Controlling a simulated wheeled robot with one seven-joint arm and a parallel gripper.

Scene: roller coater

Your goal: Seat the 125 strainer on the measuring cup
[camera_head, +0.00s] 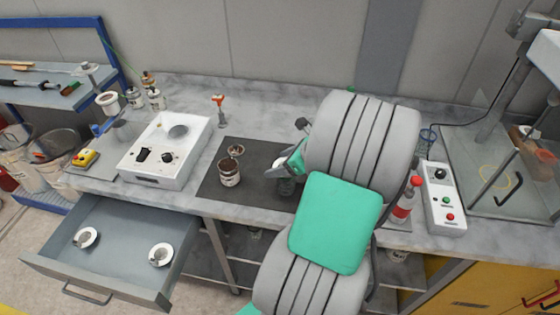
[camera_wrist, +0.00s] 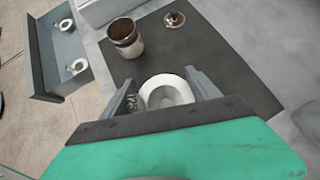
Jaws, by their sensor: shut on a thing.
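My gripper (camera_wrist: 161,84) is shut on a white, ring-shaped strainer (camera_wrist: 155,82), with a finger on each side of it. A tag that seems to read 125 shows beside the left finger. In the head view my gripper (camera_head: 290,160) is over the dark mat, largely hidden by my arm, and a bit of the white strainer (camera_head: 279,163) shows. I cannot tell whether the strainer touches the cup.
A brown-stained can (camera_head: 229,174) and a small round lid (camera_head: 236,150) are on the dark mat (camera_head: 212,190) to the left. An open drawer (camera_head: 120,235) holds two more strainers. A scale (camera_head: 165,150) stands left; a red bottle (camera_head: 403,205) and control box (camera_head: 443,205) stand right.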

